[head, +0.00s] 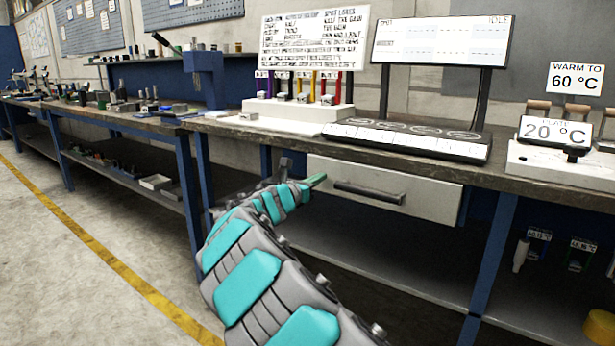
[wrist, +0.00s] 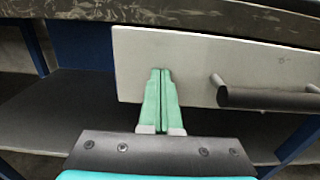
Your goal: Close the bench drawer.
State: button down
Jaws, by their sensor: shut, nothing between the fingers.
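The bench drawer shows in the head view as a pale grey front (head: 425,205) under the bench top, with a dark bar handle (head: 368,191). In the wrist view the drawer front (wrist: 190,60) fills the middle, with its handle (wrist: 265,97) at right. I cannot tell exactly how far the front stands out from the bench. My gripper (head: 320,179) has its green fingers together, pointing at the left part of the front, left of the handle. In the wrist view its fingertips (wrist: 160,72) overlap the panel. Whether they touch it is unclear.
A blue bench leg (head: 490,265) stands right of the drawer. A lower shelf (head: 390,280) lies beneath. The floor at left is clear.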

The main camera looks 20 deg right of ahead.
jog(key=x, duration=0.2)
jog(key=shift+w+d+r+p, duration=0.1)
jog(key=shift+w+d+p, duration=0.05)
jog(key=shift+d+p, duration=0.15)
jog(key=shift+r, duration=0.15)
